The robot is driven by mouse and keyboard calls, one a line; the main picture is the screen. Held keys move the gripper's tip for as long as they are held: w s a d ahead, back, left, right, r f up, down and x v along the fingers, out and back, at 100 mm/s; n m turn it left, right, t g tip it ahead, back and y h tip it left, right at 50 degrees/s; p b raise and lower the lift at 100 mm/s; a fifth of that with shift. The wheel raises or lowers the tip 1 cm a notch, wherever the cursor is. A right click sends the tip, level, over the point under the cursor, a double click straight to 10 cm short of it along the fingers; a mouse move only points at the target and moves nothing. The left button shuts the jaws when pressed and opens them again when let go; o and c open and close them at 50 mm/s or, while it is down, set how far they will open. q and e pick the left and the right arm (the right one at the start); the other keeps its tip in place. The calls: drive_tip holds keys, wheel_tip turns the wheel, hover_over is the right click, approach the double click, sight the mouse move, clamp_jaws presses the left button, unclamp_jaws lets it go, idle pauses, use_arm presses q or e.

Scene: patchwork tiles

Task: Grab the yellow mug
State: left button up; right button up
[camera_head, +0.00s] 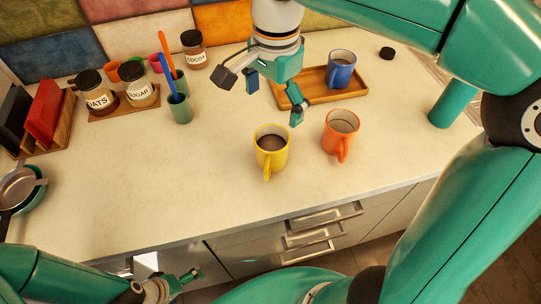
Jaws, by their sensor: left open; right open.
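The yellow mug (271,148) stands upright on the pale counter, with dark brown contents and its handle toward the front edge. My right gripper (275,100) hangs open and empty in the air, above the yellow mug in the picture and apart from it. One of its fingers overlaps the near edge of the wooden tray in the picture. My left gripper (171,272) is open and empty at the bottom left, in front of the counter and well away from the mug.
An orange mug (340,132) stands close to the right of the yellow one. A blue mug (341,70) sits on the wooden tray (313,101) behind. Jars, cups and a rack (60,125) stand at the left. The counter left of the yellow mug is clear.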

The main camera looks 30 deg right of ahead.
approach(269, 146)
drive_tip(key=s+a, duration=0.1)
drive_tip(key=s, duration=0.3)
drive_tip(key=shift+w+a+f, duration=0.1)
drive_tip(key=shift+w+f, duration=0.1)
drive_tip(key=shift+f, duration=0.8)
drive_tip(key=shift+w+a+f, duration=0.1)
drive_tip(key=shift+w+f, duration=0.05)
drive_tip(key=shift+f, duration=0.8)
drive_tip(key=shift+w+a+f, duration=0.1)
drive_tip(key=shift+w+f, duration=0.1)
drive_tip(key=shift+f, duration=0.8)
drive_tip(key=c, duration=1.5)
drive_tip(key=shift+c, duration=0.4)
drive_tip(key=shift+w+r, duration=0.1)
drive_tip(key=shift+r, duration=0.2)
